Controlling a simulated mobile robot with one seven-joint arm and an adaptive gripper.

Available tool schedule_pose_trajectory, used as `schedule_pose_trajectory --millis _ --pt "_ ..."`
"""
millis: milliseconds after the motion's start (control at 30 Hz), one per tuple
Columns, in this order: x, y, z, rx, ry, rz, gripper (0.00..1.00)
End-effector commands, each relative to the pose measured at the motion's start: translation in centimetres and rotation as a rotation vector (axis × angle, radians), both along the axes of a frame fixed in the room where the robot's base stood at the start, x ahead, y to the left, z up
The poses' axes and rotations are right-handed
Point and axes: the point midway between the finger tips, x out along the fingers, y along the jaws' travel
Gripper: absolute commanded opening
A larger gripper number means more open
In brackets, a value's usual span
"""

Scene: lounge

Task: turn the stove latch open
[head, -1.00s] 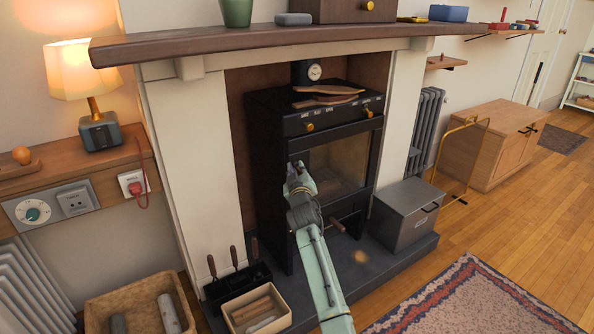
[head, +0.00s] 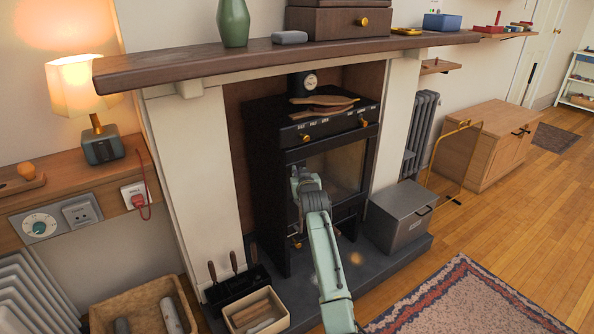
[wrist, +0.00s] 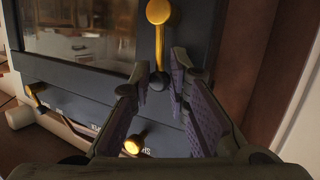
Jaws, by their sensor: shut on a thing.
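The stove (head: 262,150) is black with a glass door (head: 345,165) that looks shut. Its latch is a slim brass lever with a round knob (wrist: 158,12), beside the door glass in the wrist view. There the lever runs nearly straight from the knob to a dark pivot, and the stove's labels appear upside down. My gripper (wrist: 163,77) is shut on the latch, with its purple-padded fingers on either side of the lever near the pivot. In the head view my gripper (head: 297,177) is at the door's left edge, and my arm hides the latch.
Brass knobs (head: 307,138) line the stove's upper front, with wooden sticks (head: 322,101) on top. A grey metal box (head: 398,220) stands right of the stove. A tool stand (head: 236,286) and a box of sticks (head: 254,314) are at left. The rug (head: 480,300) lies in front.

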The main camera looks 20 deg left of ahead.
Motion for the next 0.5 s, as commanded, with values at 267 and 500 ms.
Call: schedule_pose_trajectory --millis 267,500 --pt "1.2 -0.9 0.4 0.165 0.209 0.001 0.00" --pt "2.0 -1.5 0.1 0.292 0.373 0.001 0.00"
